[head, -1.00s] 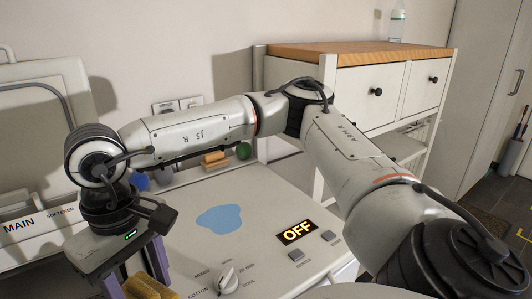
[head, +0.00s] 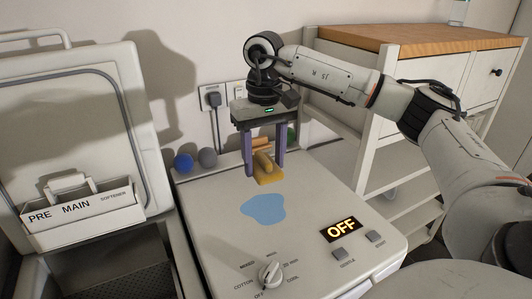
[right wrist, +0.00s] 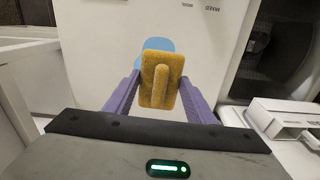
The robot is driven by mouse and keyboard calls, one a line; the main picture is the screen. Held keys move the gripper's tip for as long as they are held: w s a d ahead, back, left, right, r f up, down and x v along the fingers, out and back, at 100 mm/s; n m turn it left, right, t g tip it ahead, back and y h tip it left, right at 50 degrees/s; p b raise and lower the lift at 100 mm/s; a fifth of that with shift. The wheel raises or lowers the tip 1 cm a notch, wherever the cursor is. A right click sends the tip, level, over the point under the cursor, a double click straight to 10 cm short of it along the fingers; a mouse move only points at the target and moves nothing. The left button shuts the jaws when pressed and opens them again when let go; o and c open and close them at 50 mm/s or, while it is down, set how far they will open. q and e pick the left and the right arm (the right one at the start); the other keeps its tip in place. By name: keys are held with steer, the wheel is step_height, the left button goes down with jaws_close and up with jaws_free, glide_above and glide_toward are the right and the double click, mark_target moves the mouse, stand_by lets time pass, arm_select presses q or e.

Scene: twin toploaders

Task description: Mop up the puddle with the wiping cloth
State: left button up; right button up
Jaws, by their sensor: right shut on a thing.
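The blue puddle (head: 264,209) lies on the white top of the right-hand machine, behind its dial. The wiping cloth (head: 269,178) is a yellow-orange pad with a raised grip ridge. In the right wrist view the cloth (right wrist: 161,80) is between the purple fingers and partly covers the puddle (right wrist: 155,44). My left gripper is out of view.
The dial (head: 269,272) and the OFF display (head: 342,228) are at the front. An open lid (head: 80,110) stands left; a shelf unit (head: 385,130) stands right.

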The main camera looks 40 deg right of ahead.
steer(key=shift+d, duration=0.3)
steer(key=shift+f, duration=0.15)
steer(key=b, duration=0.7)
glide_above(266, 209)
step_height(266, 209, down, 7)
steer(key=shift+f, duration=0.1)
steer(key=shift+f+b, duration=0.3)
steer(key=shift+f, duration=0.55)
steer(key=shift+w+f+b, duration=0.1)
steer(key=shift+f+b, duration=0.25)
steer(key=shift+f, duration=0.4)
steer(key=shift+f+b, duration=0.3)
steer(key=shift+f, duration=0.35)
